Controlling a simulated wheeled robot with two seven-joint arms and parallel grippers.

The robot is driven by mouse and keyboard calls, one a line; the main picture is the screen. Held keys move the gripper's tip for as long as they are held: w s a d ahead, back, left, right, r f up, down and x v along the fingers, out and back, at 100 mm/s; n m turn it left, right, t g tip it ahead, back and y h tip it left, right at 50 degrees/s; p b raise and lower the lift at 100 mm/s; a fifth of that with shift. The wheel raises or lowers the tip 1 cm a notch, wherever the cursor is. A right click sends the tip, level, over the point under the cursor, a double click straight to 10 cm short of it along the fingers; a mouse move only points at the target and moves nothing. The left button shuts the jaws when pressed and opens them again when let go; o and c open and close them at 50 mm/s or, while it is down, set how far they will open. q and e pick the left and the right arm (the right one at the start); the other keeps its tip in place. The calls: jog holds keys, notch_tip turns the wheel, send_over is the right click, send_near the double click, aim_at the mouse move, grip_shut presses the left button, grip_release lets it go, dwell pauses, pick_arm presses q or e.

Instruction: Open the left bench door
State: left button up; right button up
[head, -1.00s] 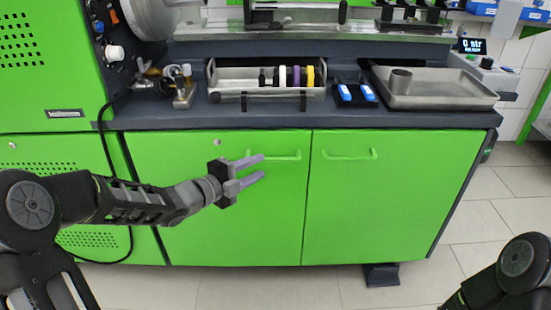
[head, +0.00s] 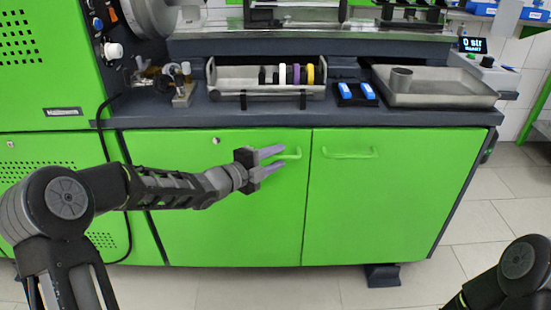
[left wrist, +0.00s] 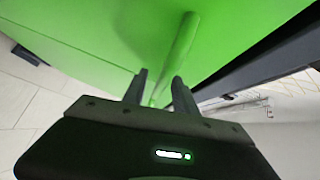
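The left bench door (head: 225,225) is a flat green panel and is closed, flush with the right door. Its green bar handle (head: 297,153) is near the door's top right corner, partly hidden behind my left gripper (head: 284,158). In the left wrist view the handle (left wrist: 178,48) runs down toward the gap between the fingers of my left gripper (left wrist: 160,78). The two fingers are apart, one on each side of the bar's line. I cannot tell whether they touch it. My right gripper is out of view.
The right bench door (head: 385,205) with its own handle (head: 349,154) is closed beside it. The dark worktop (head: 225,116) overhangs above, carrying a rack (head: 230,88), blue items (head: 345,90) and a metal tray (head: 440,92). A black cable (head: 103,140) hangs at the left. Floor in front is free.

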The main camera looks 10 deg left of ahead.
pick_arm(q)
grip_shut()
dwell(1.4)
